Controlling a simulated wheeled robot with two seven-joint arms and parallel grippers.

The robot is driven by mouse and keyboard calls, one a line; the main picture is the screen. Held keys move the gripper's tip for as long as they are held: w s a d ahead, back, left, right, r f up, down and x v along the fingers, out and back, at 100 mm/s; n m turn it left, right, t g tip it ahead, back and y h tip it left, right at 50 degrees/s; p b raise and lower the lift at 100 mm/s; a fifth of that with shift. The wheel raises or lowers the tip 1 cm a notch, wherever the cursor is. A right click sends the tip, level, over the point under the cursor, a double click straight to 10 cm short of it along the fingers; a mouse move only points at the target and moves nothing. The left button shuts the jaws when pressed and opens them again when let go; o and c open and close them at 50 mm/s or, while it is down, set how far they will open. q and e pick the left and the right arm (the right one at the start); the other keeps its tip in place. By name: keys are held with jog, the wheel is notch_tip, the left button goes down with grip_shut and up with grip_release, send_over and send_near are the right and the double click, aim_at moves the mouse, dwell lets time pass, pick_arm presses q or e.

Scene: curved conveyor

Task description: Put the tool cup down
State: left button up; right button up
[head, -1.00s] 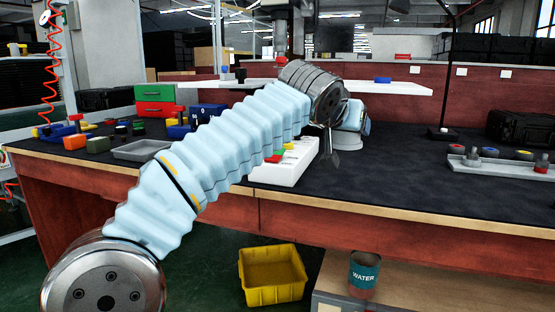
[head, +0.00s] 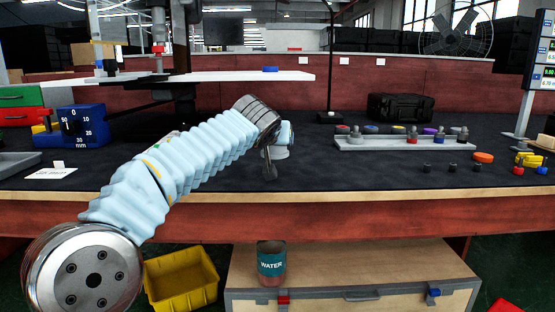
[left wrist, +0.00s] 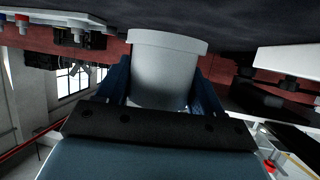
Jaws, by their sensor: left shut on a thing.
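The tool cup (left wrist: 165,75) is a pale grey, round cup with a wider band at one end. In the left wrist view it sits between the blue fingers of my left gripper (left wrist: 164,92), which is shut on it. That view is upside down, and the wider band faces the dark mat. In the head view my left gripper (head: 270,160) is over the front part of the dark bench top (head: 340,172), mostly hidden behind its own wrist. I cannot tell whether the cup touches the mat. My right gripper is in neither view.
A black case (head: 400,107) is at the back. A blue gauge block (head: 75,128) stands left. The mat just right of the gripper is clear.

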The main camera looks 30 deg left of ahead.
aim_at(278, 155)
pick_arm(q)
jog(key=shift+w+d+f, duration=0.1)
jog(key=shift+w+f, duration=0.3)
jog(key=shift+f, duration=0.05)
jog(key=f+b, duration=0.1)
jog(key=f, duration=0.2)
jog(key=shift+w+f+b, duration=0.2)
jog(key=shift+f+b, duration=0.1)
jog(key=shift+b, duration=0.05)
jog(key=shift+f, duration=0.1)
jog(key=o, duration=1.2)
